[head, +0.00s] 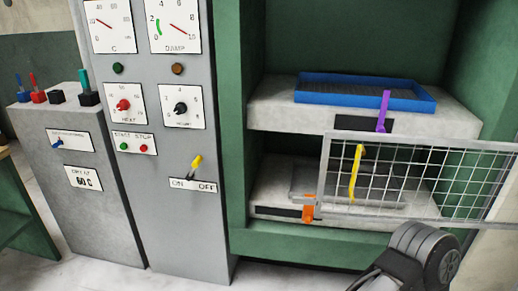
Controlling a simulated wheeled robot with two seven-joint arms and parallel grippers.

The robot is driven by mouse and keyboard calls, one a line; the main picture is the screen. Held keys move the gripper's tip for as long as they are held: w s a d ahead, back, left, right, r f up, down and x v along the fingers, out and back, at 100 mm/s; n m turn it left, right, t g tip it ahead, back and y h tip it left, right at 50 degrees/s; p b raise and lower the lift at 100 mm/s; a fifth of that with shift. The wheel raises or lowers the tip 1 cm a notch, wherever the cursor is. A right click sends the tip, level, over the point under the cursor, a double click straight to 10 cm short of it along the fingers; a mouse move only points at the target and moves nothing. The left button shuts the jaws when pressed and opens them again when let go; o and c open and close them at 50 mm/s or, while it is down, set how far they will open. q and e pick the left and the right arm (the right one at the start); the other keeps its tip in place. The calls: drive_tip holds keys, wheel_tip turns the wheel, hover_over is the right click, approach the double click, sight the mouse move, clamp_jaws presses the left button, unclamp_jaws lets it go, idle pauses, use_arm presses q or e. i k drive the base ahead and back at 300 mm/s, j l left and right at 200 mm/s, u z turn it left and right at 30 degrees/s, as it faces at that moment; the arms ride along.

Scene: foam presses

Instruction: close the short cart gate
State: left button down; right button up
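A wire-mesh gate (408,140) with a grey metal frame stands at the right in the head view, in front of the green press. It runs past the right edge of the picture, so its far end and hinge are hidden. I cannot tell whether it is the short cart gate or whether it is latched. A yellow handle (355,172) shows at its left part. An orange piece (308,208) shows by its lower left corner. A dark, ribbed part of my arm is below the gate at the bottom right. I see no gripper fingers, and neither gripper is in view.
Behind the gate, the green press (236,120) holds grey blocks, a blue tray (365,92) and a purple handle (384,110). A grey control cabinet (165,225) with gauges and a yellow switch stands left of it. A lever console (60,130) stands further left.

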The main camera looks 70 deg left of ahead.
sight(329, 135)
drive_tip(key=k+j, duration=0.15)
drive_tip(key=j, duration=0.2)
drive_tip(key=k+j+u, duration=0.1)
drive_tip(key=j, duration=0.3)
drive_tip(key=k+j, duration=0.2)
drive_tip(key=j, duration=0.15)
drive_tip(key=k+j+u, duration=0.15)
drive_tip(key=j, duration=0.25)
drive_tip(key=k+j, duration=0.1)
drive_tip(key=j, duration=0.25)
